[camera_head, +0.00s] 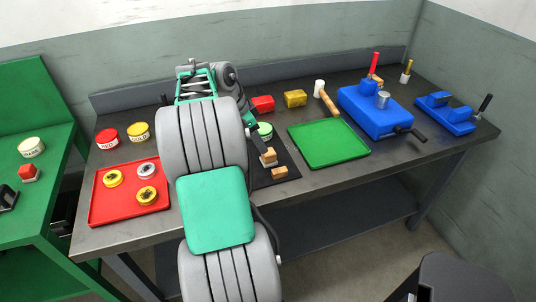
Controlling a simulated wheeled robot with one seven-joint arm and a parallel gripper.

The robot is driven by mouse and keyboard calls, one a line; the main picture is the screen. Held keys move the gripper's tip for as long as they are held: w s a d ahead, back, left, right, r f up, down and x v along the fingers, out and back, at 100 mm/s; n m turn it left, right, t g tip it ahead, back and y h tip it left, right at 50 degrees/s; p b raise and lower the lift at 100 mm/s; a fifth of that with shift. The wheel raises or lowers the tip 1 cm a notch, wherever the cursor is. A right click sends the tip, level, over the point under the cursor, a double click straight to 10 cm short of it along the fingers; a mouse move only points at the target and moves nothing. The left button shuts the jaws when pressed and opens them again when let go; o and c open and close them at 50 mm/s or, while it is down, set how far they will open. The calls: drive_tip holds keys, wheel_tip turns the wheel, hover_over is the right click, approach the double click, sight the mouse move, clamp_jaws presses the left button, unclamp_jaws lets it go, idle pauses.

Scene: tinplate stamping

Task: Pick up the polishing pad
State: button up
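The gripper looks very close to this block; contact cannot be told. A second wooden block (279,173) lies just in front on the mat.
On the grey bench, a red tray (104,212) holds several round pieces at left. A green tray (328,143) is right of the mat (288,156), with a mallet (327,97) behind. Blue machines (375,110) stand farther right. A green tin (265,130) is behind the blocks.

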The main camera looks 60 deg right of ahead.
sight(269, 152)
drive_tip(key=shift+m, duration=0.4)
drive_tip(key=x, duration=0.5)
drive_tip(key=s+x, duration=0.1)
drive_tip(key=x, duration=0.2)
drive_tip(key=shift+d+r+p, duration=0.1)
drive_tip(key=shift+d+p, duration=0.25)
clamp_jaws()
